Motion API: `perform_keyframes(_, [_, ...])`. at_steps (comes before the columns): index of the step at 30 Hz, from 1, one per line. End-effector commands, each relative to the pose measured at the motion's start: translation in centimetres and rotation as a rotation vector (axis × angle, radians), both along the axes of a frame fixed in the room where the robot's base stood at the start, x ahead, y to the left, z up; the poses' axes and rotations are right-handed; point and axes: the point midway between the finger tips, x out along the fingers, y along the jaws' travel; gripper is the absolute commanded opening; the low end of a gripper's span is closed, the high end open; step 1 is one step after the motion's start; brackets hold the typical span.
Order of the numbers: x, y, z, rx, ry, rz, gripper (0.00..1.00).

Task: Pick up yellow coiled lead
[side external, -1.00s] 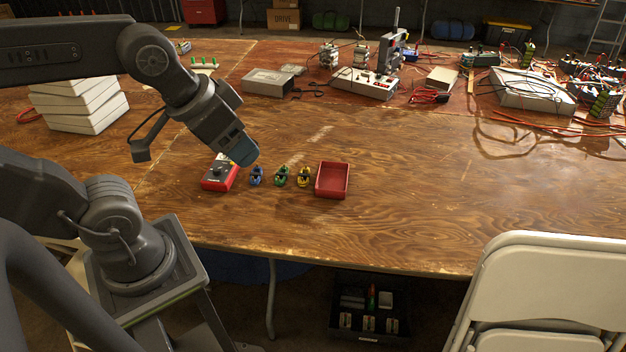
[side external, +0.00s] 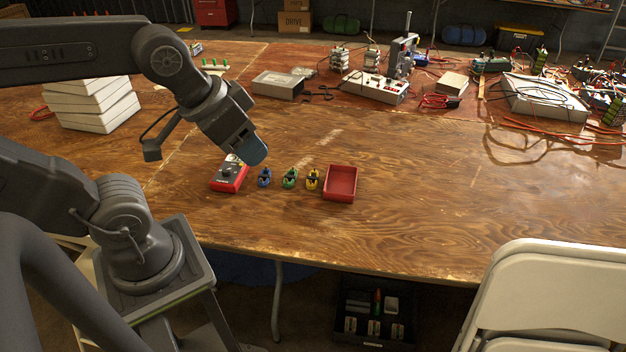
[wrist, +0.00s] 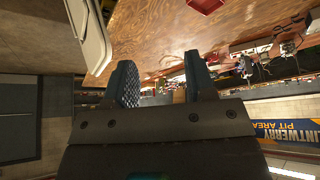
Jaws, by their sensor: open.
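The yellow coiled lead (side external: 312,179) sits on the wooden table, between the green coiled lead (side external: 289,178) and the red tray (side external: 340,183). The blue coiled lead (side external: 264,177) is left of the green one. My gripper (side external: 252,152) is above the table, over the blue lead and left of the yellow one, and holds nothing. In the wrist view my gripper (wrist: 160,82) shows two fingers apart with nothing between them. The yellow lead cannot be made out in the wrist view.
A red charger box (side external: 229,178) stands left of the leads, close below my gripper. A grey box (side external: 278,84), a control unit (side external: 375,86) and cables lie at the back. White boxes (side external: 95,104) are stacked at the left. The table right of the tray is clear.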

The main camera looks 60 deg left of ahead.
Motion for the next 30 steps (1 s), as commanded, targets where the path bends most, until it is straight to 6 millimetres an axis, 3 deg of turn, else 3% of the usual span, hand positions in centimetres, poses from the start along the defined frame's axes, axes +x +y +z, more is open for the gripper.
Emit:
perform_keyframes(5, [0.2,0.1,0.1,-0.001,0.003,0.005,0.5])
perform_keyframes(8, [1.4,0.4,0.3,-0.007,0.022,0.032,0.5])
perform_keyframes(11, [3.8,1.2,0.6,-0.018,0.059,0.084,0.5])
perform_keyframes(17, [10.7,4.3,0.0,-0.051,0.152,0.231,0.5])
perform_keyframes(23, [17.4,8.6,-3.0,-0.088,0.242,0.383,0.5])
perform_keyframes(30, [23.8,15.0,-10.0,-0.136,0.348,0.565,0.5])
